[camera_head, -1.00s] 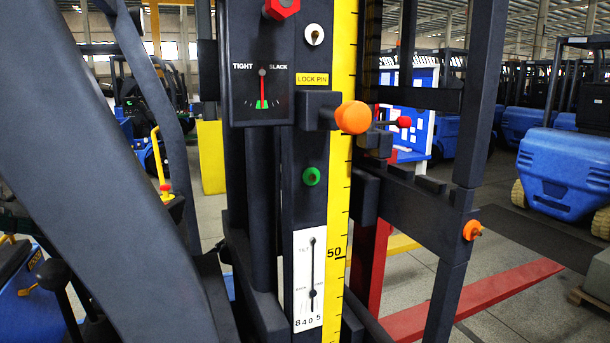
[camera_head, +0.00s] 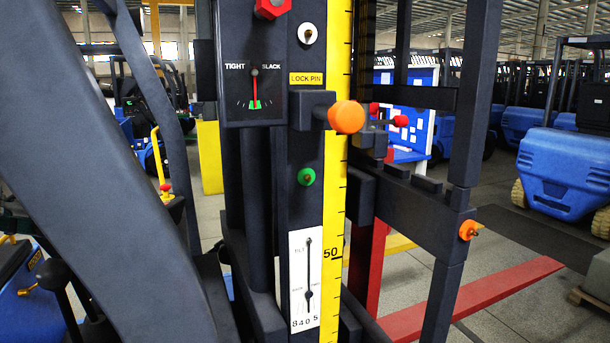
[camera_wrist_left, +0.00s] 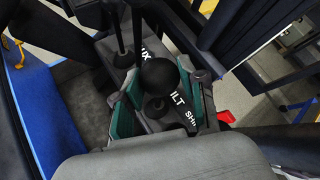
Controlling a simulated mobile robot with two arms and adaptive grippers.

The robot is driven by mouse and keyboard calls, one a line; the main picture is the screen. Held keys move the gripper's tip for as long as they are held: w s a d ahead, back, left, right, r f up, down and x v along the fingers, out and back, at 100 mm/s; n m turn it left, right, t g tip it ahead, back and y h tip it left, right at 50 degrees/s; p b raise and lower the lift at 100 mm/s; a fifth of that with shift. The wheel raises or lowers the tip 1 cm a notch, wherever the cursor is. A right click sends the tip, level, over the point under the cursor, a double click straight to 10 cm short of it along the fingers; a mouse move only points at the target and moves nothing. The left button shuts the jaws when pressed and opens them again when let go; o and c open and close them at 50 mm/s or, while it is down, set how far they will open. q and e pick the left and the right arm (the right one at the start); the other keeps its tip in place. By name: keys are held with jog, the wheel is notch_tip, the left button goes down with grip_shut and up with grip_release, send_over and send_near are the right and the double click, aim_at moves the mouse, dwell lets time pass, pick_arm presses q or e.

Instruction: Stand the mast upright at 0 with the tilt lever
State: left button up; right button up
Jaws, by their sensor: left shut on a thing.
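The dark mast (camera_head: 258,190) stands in the middle of the head view with a yellow scale (camera_head: 336,190) along it. Its tilt gauge (camera_head: 299,262) is a white plate with a hanging pointer (camera_head: 308,292). The pointer's tip is close to the 0; it is too small to read exactly. In the left wrist view, the teal-padded fingers of my left gripper (camera_wrist_left: 158,108) are shut around the tilt lever, just below its black ball knob (camera_wrist_left: 159,75). The partly covered label beside it reads "ILT". My right gripper is in neither view.
A TIGHT/SLACK gauge (camera_head: 253,92), an orange lock-pin knob (camera_head: 346,117) and a green knob (camera_head: 306,177) sit on the mast. Another lever (camera_wrist_left: 121,45) stands close beside the held one. A red fork (camera_head: 470,300) reaches out low at right. Blue forklifts (camera_head: 565,165) stand behind.

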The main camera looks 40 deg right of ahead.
pick_arm(q)
jog(key=shift+r, duration=0.1)
jog(key=d, duration=0.2)
jog(key=shift+s+d, duration=0.3)
jog(key=shift+s, duration=0.1)
dwell(0.4)
jog(key=o, duration=0.9)
jog(key=shift+o, duration=0.2)
jog(key=v, duration=1)
